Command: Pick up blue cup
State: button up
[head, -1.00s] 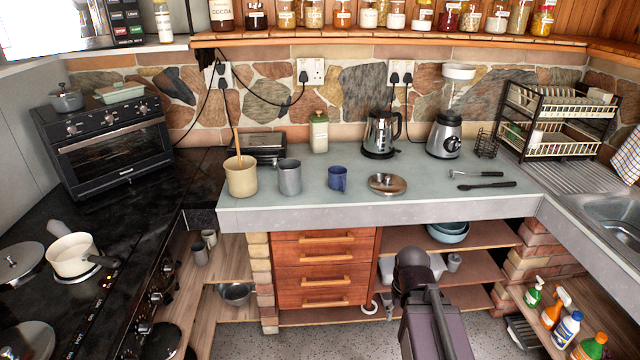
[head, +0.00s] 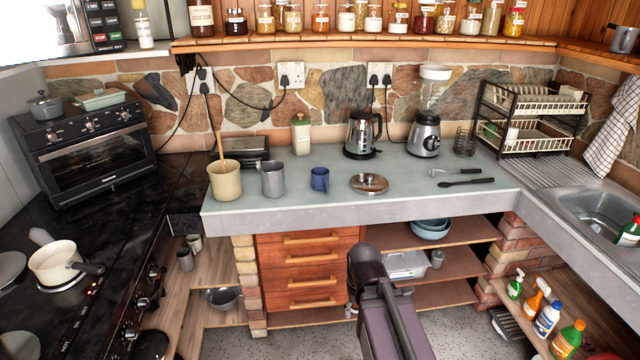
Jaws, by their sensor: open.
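The blue cup (head: 320,179) stands upright on the grey-green counter (head: 420,200), near its front edge, with its handle to the right. A grey metal mug (head: 273,180) stands to its left, and a round metal lid (head: 369,184) lies to its right. Nothing touches the blue cup. My dark arm rises from the bottom of the view in front of the drawers, below the counter top. My gripper itself does not show; only arm links are visible.
A beige pot with a wooden spoon (head: 225,181) stands left of the mug. Behind are a toaster (head: 243,150), a cream jar (head: 301,135), a kettle (head: 361,136) and a blender (head: 425,132). Black utensils (head: 464,183) lie on the right. The counter's front edge is clear.

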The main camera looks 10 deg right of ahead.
aim_at(322, 182)
jog(key=z, duration=0.05)
jog(key=i, duration=1)
jog(key=u, duration=0.05)
